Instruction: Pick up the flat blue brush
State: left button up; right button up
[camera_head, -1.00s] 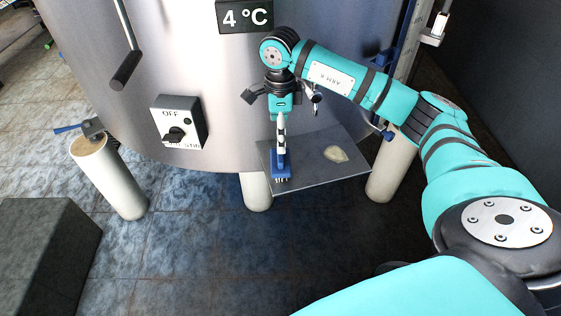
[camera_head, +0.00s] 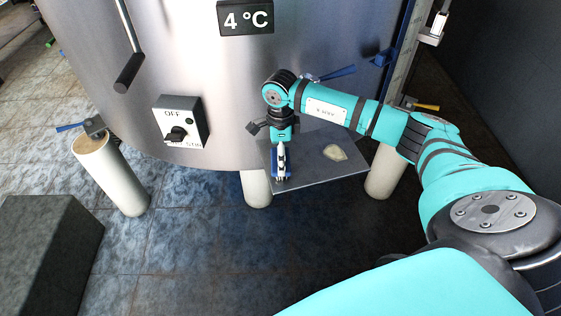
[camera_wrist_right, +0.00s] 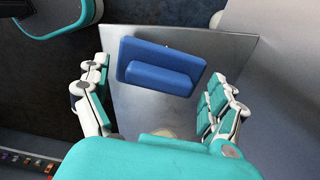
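The flat blue brush (camera_head: 279,174) is at the left part of a grey metal shelf (camera_head: 318,180) in front of the tank. In the right wrist view the brush (camera_wrist_right: 160,66) shows a flat blue body with a raised blue block. My right gripper (camera_head: 281,156) is over the brush and hides part of it. In the right wrist view its fingers (camera_wrist_right: 160,80) are spread wide, one on each side of the brush, with visible gaps and no contact. My left gripper is not in view.
A pale beige lump (camera_head: 334,152) lies on the shelf right of the brush. The steel tank (camera_head: 200,70) rises behind, with a switch box (camera_head: 180,122) left of the shelf. Pale legs (camera_head: 257,189) stand below. A dark block (camera_head: 45,240) is at lower left.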

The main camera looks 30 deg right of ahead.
jog(key=c, duration=1.3)
jog(key=shift+r+b, duration=0.35)
jog(key=shift+r, duration=0.6)
jog(key=shift+s+a+r+b, duration=0.15)
jog(key=shift+s+r+b, duration=0.1)
jog(key=shift+r, duration=0.15)
jog(key=shift+s+a+r+b, duration=0.1)
jog(key=shift+s+a+r, duration=0.1)
jog(key=shift+r, duration=0.15)
pick_arm(q)
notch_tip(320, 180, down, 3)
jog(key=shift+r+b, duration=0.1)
jog(key=shift+b, duration=0.6)
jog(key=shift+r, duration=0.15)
pick_arm(e)
jog(key=s+a+r+n, duration=0.2)
jog(key=s+a+n, duration=0.4)
jog(key=n, duration=0.6)
jog(key=s+a+r+n, duration=0.3)
jog(key=s+a+n, duration=0.3)
jog(key=n, duration=0.6)
jog(key=shift+s+a, duration=0.4)
jog(key=shift+s, duration=0.6)
